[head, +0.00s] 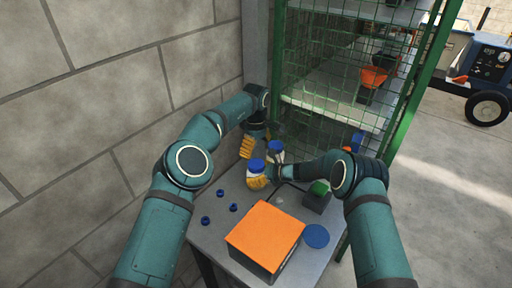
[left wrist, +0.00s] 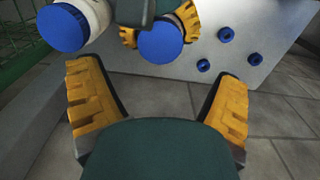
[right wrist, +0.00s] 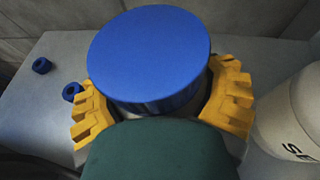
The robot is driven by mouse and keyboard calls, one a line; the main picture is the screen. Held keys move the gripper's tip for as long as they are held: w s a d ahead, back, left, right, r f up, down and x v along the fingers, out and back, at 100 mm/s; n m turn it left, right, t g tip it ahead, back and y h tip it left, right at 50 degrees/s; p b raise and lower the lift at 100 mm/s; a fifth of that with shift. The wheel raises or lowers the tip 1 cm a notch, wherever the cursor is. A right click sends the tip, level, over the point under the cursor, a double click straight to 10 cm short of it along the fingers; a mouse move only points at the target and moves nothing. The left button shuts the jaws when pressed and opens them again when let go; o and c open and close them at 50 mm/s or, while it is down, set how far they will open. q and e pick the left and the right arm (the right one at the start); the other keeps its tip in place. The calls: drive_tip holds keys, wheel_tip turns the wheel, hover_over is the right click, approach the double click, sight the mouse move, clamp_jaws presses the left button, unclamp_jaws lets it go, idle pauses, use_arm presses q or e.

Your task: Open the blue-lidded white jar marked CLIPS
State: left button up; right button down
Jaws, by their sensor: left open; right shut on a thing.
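A blue-lidded jar (head: 257,166) stands near the table's far end, its lid on; its label is hidden. My right gripper (head: 259,181) is shut around it just below the lid; the right wrist view shows the round blue lid (right wrist: 150,55) between the yellow fingers. A second blue-lidded white jar (head: 275,150) stands beside it; the letters "SE" show on its white side (right wrist: 295,125) in the right wrist view. I cannot read CLIPS on either jar. My left gripper (head: 257,141) is open and empty, beyond the held jar; its fingers (left wrist: 160,100) are apart from both lids.
Several blue rings (head: 220,193) lie on the grey table (head: 213,232). An orange-topped box (head: 265,235), a flat blue disc (head: 316,236) and a grey block with a green top (head: 319,188) stand nearer. A green mesh cage (head: 325,55) rises behind; a block wall (head: 110,100) borders the left.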

sight(256, 163)
use_arm(q)
drive_tip(key=shift+f, duration=3.85)
drive_tip(key=c, duration=1.3)
drive_tip(key=n, duration=1)
